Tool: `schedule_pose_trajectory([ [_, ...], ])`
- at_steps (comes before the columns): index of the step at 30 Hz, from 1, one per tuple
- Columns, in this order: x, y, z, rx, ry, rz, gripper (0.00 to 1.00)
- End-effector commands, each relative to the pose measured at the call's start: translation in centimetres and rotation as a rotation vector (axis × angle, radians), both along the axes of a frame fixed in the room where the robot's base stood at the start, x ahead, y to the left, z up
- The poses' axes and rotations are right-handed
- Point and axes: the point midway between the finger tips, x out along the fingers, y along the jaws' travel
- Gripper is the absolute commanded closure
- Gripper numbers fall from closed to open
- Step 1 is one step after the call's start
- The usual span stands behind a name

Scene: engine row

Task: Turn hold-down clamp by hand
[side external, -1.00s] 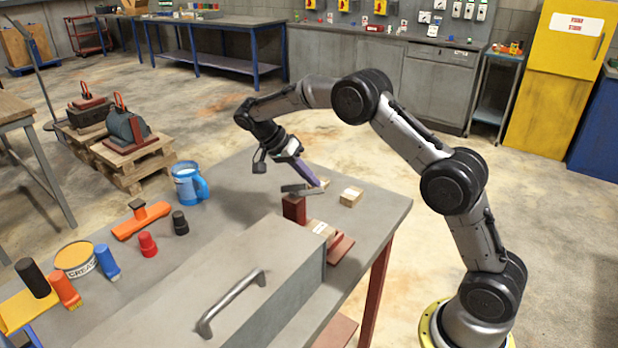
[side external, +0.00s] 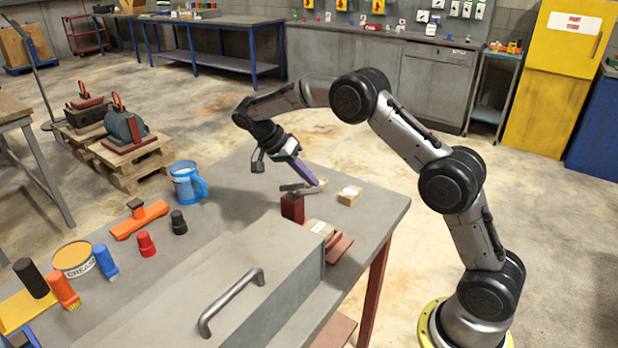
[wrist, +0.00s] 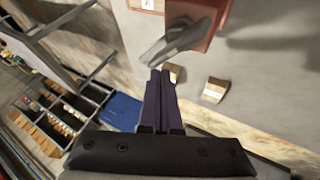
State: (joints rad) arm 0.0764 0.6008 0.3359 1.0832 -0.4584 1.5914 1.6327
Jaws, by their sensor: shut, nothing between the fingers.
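The hold-down clamp shows as a grey metal bar (side external: 293,187) on top of a dark red block (side external: 292,208) near the right side of the bench. In the wrist view the grey bar (wrist: 180,40) lies slanted across the reddish block (wrist: 207,42). My gripper (side external: 319,183) points down at the bar's outer end. Its long purple fingers are together and empty, and in the wrist view the fingertips (wrist: 160,72) are right beside the bar's free end. I cannot tell whether they touch it.
A small wooden block (side external: 349,196) stands to the right of the fingers. A large grey box (side external: 200,295) with a handle fills the bench front. A blue mug (side external: 184,183), an orange tool (side external: 140,221) and a grease tin (side external: 75,260) stand left.

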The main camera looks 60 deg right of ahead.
Motion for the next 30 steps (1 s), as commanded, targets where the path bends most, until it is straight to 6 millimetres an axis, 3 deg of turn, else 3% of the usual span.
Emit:
schedule_pose_trajectory([
  [13,0.6,0.4,0.9,0.000,-0.003,0.000,1.00],
  [25,4.1,3.7,7.1,0.000,-0.005,0.002,1.00],
  [30,4.8,4.3,8.4,-0.001,-0.002,0.001,1.00],
])
